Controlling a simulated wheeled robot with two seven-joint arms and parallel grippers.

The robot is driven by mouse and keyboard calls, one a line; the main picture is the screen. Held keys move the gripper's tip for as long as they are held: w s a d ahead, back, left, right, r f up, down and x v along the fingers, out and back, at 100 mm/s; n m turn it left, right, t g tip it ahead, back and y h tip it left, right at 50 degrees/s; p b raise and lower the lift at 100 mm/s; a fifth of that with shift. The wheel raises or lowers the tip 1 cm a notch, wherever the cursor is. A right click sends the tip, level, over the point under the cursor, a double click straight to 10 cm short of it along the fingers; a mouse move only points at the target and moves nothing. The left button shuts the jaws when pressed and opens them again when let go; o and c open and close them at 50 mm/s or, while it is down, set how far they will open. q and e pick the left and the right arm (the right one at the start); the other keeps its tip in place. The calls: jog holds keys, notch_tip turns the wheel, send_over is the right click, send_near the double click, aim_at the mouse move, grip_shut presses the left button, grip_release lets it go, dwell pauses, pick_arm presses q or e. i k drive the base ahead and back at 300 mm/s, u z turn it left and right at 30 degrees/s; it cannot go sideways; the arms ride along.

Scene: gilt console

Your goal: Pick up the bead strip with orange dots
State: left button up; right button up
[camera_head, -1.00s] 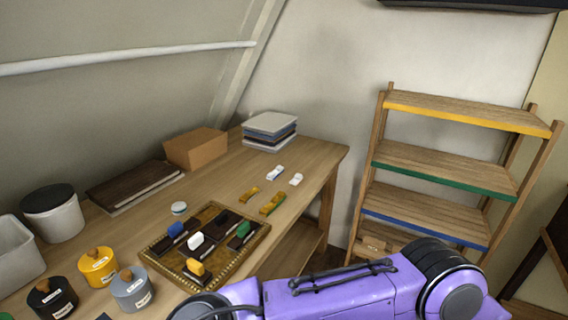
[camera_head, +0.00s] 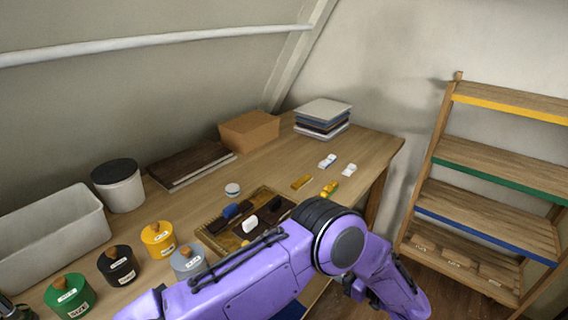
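Several small strips lie on the wooden table (camera_head: 262,166) near its right end. Two are white: one strip with blue on its side (camera_head: 327,161) and a plainer one (camera_head: 349,170). Two are yellow: one flat strip (camera_head: 301,182) and one with raised yellow parts and a hint of green (camera_head: 329,189). The dots are too small to tell which strip has orange ones. My purple arm crosses the lower middle, close in front of the strips in the picture. I cannot make out either gripper's fingers.
A gilt-edged tray (camera_head: 209,239) with dark blocks is partly hidden behind my arm. Labelled jars, including a yellow one (camera_head: 158,239), a white tub (camera_head: 118,188) and a white bin (camera_head: 50,229) stand left. A box (camera_head: 249,131) and stacked books (camera_head: 323,117) stand behind. Shelves (camera_head: 484,178) stand right.

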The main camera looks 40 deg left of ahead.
aim_at(350, 168)
jog(key=u, duration=0.2)
jog(key=i, duration=1.65)
